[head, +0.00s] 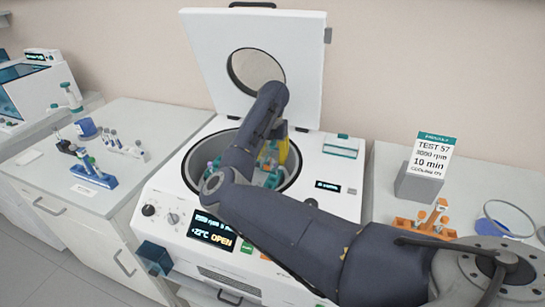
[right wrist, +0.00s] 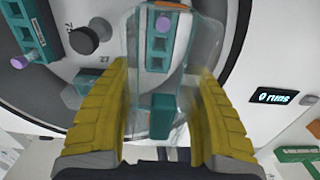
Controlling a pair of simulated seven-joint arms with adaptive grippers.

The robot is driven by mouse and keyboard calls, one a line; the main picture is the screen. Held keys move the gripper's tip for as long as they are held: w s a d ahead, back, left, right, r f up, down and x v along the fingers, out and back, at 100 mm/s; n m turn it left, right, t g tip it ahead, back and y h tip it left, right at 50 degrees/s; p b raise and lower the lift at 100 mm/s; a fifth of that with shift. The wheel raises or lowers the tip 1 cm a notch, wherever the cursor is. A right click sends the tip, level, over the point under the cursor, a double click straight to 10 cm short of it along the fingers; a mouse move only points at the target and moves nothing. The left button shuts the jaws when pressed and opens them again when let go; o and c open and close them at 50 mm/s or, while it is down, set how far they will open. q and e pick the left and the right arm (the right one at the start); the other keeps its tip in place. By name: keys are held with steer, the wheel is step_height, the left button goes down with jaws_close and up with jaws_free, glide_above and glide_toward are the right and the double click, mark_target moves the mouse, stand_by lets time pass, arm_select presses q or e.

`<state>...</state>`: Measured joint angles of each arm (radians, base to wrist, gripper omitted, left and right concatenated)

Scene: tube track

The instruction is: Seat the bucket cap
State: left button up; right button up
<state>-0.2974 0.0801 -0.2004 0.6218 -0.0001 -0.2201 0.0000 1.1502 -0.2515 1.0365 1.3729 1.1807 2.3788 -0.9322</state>
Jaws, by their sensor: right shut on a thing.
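The clear bucket cap with a teal grip block (right wrist: 160,112) is between the yellow fingers of my right gripper (right wrist: 163,120), which is shut on it. The cap is over a bucket holding a teal tube rack (right wrist: 158,50) with a purple-topped tube. I cannot tell whether the cap touches the bucket rim. In the head view my right gripper (head: 284,153) reaches down into the open centrifuge (head: 330,205), and my arm hides much of the bowl. My left gripper is not in view.
The centrifuge lid (head: 210,45) stands open behind my arm. The rotor has a dark centre knob (right wrist: 91,36) and another teal rack (right wrist: 30,35) beside it. An orange rack (head: 425,225) and a sign (head: 432,155) stand right; a blue rack (head: 92,175) stands left.

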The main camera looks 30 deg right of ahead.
mark_target(273, 178)
steer(key=shift+f, duration=1.75)
steer(key=shift+f, duration=1.6)
stand_by(0.3)
steer(key=shift+f, duration=0.35)
steer(key=shift+f, duration=0.7)
steer(key=shift+f, duration=0.4)
steer(key=shift+f, duration=0.6)
stand_by(0.5)
steer(key=o, duration=1.2)
